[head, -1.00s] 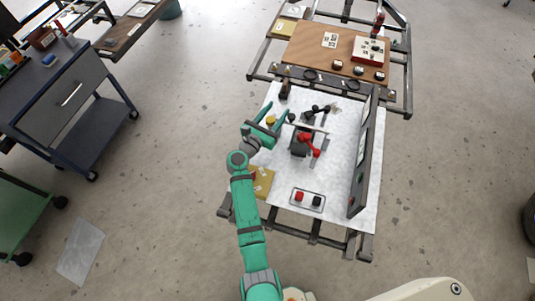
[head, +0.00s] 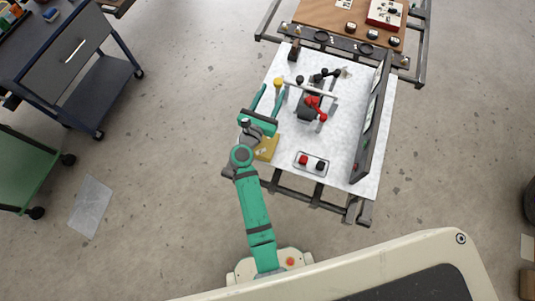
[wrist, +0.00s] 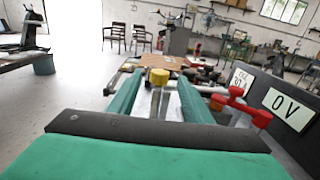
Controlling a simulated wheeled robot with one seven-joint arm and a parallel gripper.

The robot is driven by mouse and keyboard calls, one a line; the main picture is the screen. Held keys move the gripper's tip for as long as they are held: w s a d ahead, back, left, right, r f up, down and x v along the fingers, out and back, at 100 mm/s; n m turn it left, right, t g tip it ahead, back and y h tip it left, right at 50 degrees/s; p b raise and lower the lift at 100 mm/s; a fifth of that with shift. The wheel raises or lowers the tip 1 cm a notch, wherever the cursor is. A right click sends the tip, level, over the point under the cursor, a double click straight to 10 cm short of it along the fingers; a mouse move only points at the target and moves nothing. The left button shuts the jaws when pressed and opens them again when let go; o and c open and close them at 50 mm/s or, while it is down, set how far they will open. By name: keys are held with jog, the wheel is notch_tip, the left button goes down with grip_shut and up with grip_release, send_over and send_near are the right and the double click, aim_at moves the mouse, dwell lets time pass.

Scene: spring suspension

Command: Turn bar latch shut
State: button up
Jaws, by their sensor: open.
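A yellow knob (head: 278,82) stands at the left side of the white worktop, by a grey bar (head: 321,91). In the wrist view the yellow knob (wrist: 159,77) shows between the fingers, further off. My gripper (head: 272,92) is open and empty, its fingertips just short of the knob. In the wrist view its two green fingers (wrist: 160,95) stand apart. A dark block with a red handle (head: 313,103) sits to the right; the red handle also shows in the wrist view (wrist: 240,104). Which part is the bar latch I cannot tell for sure.
A tall dark panel (head: 372,118) stands along the worktop's right side. A box with red and black buttons (head: 312,163) lies near the front. A yellow plate (head: 267,147) is beside my wrist. Black knobs stand behind the bar. A brown-topped table (head: 330,15) is beyond.

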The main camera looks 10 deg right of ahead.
jog(key=s+a+r+n+t+y, duration=0.1)
jog(key=s+a+n+t+y, duration=0.1)
jog(key=s+n, duration=0.9)
jog(key=s+a+r+n+t+y, duration=0.1)
jog(key=s+a+n, duration=0.4)
jog(key=s+n, duration=0.6)
jog(key=shift+s+r+n+t+y, duration=0.4)
jog(key=shift+t+y, duration=0.2)
jog(key=shift+y, duration=0.5)
jog(key=s+a+r+n+g+y, duration=0.1)
jog(key=s+a+n+y, duration=0.1)
jog(key=s+n, duration=0.6)
jog(key=s+a+r+n+g+y, duration=0.1)
jog(key=s+a+n+g+y, duration=0.1)
jog(key=s+a+n, duration=0.3)
jog(key=s+n+y, duration=0.1)
jog(key=s+n, duration=0.3)
jog(key=n, duration=0.3)
jog(key=shift+s+a+r, duration=0.2)
jog(key=shift+a+r, duration=0.05)
jog(key=shift+r, duration=0.1)
